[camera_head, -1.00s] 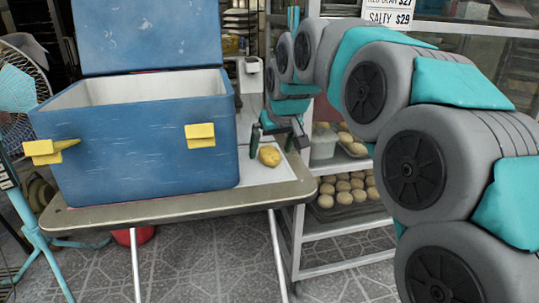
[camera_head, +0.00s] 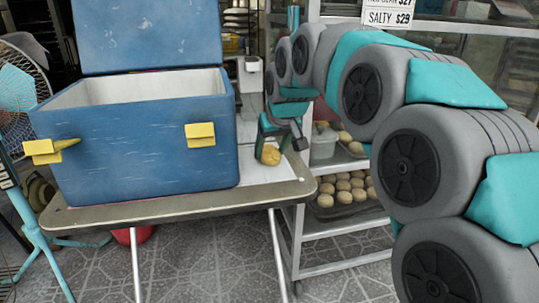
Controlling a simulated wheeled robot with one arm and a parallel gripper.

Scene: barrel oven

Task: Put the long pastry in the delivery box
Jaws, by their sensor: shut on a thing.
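The long pastry (camera_head: 270,155) is golden yellow and sits at the right end of the table, beside the delivery box. My gripper (camera_head: 271,148) reaches down over it, with its dark fingers on either side, shut on the pastry. The fingers partly cover the pastry, and I cannot tell whether it still touches the tabletop. The delivery box (camera_head: 130,150) is a large blue cooler with yellow latches and a white inside. Its lid (camera_head: 148,35) stands open at the back. The floor of the box is hidden behind its front wall.
The box stands on a folding table (camera_head: 180,204) with a light top. A rack (camera_head: 335,228) with trays of round buns (camera_head: 345,188) stands to the right. A teal fan (camera_head: 18,95) is at the far left. The space above the open box is clear.

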